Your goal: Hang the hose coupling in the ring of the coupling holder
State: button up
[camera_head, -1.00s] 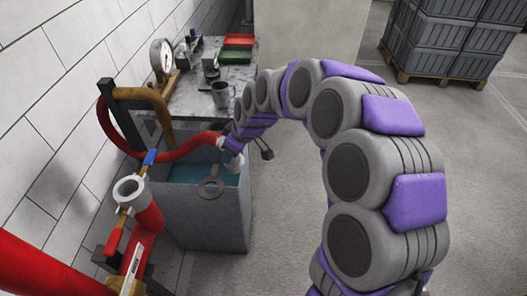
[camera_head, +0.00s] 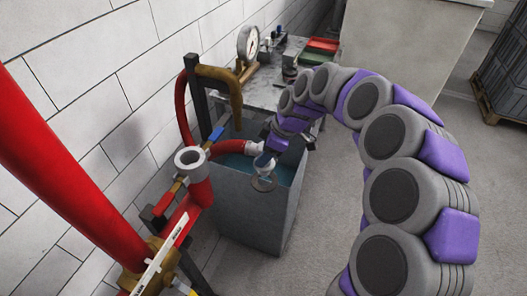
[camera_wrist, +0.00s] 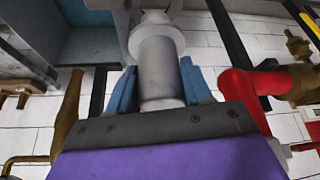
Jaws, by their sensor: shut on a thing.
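The pale grey hose coupling (camera_head: 254,147) is at the end of the red hose (camera_head: 229,147). My gripper (camera_head: 263,161) is shut on it above the tank's front. In the wrist view the coupling (camera_wrist: 158,68) is a flanged cylinder between the blue fingers of my gripper (camera_wrist: 158,85). I cannot tell whether the coupling touches or enters the ring. My gripper hides part of the coupling and the holder's mount.
The grey water tank (camera_head: 250,215) stands below. A red pipe with a grey open outlet (camera_head: 191,158) and a blue-handled valve are at its left. A cluttered bench (camera_head: 260,93) stands behind. Open floor lies to the right.

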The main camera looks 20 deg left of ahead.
aim_at(264, 169)
jog(key=shift+d+f, duration=0.1)
jog(key=shift+d, duration=0.1)
jog(key=shift+d+b+x, duration=0.25)
jog(key=shift+b+x, duration=0.25)
jog(key=shift+x, duration=0.7)
jog(key=shift+w+d+f+b, duration=0.1)
jog(key=shift+f+b, duration=0.15)
jog(key=shift+f, duration=0.45)
jog(key=shift+w+d+f+b, duration=0.1)
jog(key=shift+f+b, duration=0.15)
jog(key=shift+f, duration=0.4)
jog(key=shift+s+f+b, duration=0.1)
jog(key=shift+f+b, duration=0.45)
jog(key=shift+f, duration=0.8)
jog(key=shift+a, duration=0.1)
jog(key=o, duration=1.5)
jog(key=shift+c, duration=0.2)
